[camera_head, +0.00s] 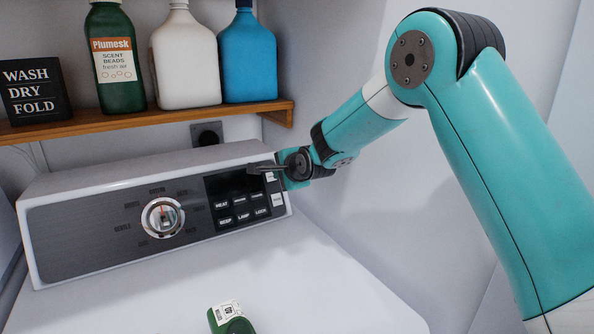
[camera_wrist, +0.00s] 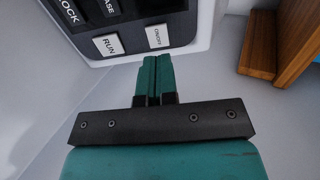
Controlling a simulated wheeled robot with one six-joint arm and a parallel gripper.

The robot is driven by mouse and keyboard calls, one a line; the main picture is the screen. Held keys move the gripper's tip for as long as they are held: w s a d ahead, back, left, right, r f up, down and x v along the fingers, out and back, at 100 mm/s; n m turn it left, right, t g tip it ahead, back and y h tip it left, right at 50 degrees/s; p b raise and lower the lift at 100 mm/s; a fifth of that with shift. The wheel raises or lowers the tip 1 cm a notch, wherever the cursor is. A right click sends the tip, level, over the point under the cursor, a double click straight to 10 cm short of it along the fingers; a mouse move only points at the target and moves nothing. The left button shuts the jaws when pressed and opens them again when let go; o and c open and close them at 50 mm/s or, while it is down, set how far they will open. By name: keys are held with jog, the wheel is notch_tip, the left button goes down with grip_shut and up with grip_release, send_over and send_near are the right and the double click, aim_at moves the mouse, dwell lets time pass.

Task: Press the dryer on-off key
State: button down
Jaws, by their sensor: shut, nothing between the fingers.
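The dryer on-off key (camera_wrist: 157,36) is a small white key at the end of the control panel in the wrist view, labelled ON/OFF. In the head view it is the upper white key (camera_head: 271,176) at the panel's right end, partly covered by my gripper (camera_head: 286,175). My gripper (camera_wrist: 157,58) is shut and empty, its teal fingers side by side. In the wrist view the fingertips appear just below the on-off key, pointing at the panel. Whether they touch it cannot be told. The key labelled RUN (camera_wrist: 109,44) lies left of it in the wrist view.
The dryer's panel also carries a round dial (camera_head: 163,218) and several dark keys. A wooden shelf (camera_head: 150,120) with bottles and a sign hangs above. A green container (camera_head: 229,317) is on the white top in front. A wall stands close on the right.

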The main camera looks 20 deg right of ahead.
jog(key=b+v, duration=0.1)
jog(key=v, duration=0.7)
jog(key=shift+s+b, duration=0.3)
jog(key=shift+s, duration=0.05)
jog(key=shift+r, duration=0.15)
jog(key=s+a+n+g, duration=0.2)
jog(key=s+n+g, duration=0.2)
jog(key=s+n, duration=0.3)
jog(key=s+a+f+n+g+y, duration=0.1)
jog(key=s+n+g, duration=0.3)
jog(key=s, duration=1.4)
jog(key=s+a+n+g, duration=0.3)
jog(key=s+n+g, duration=0.1)
jog(key=s+n, duration=0.7)
jog(key=shift+s+f+n+y+p, duration=0.3)
jog(key=shift+s+p, duration=0.05)
jog(key=shift+s, duration=0.8)
jog(key=shift+a, duration=0.1)
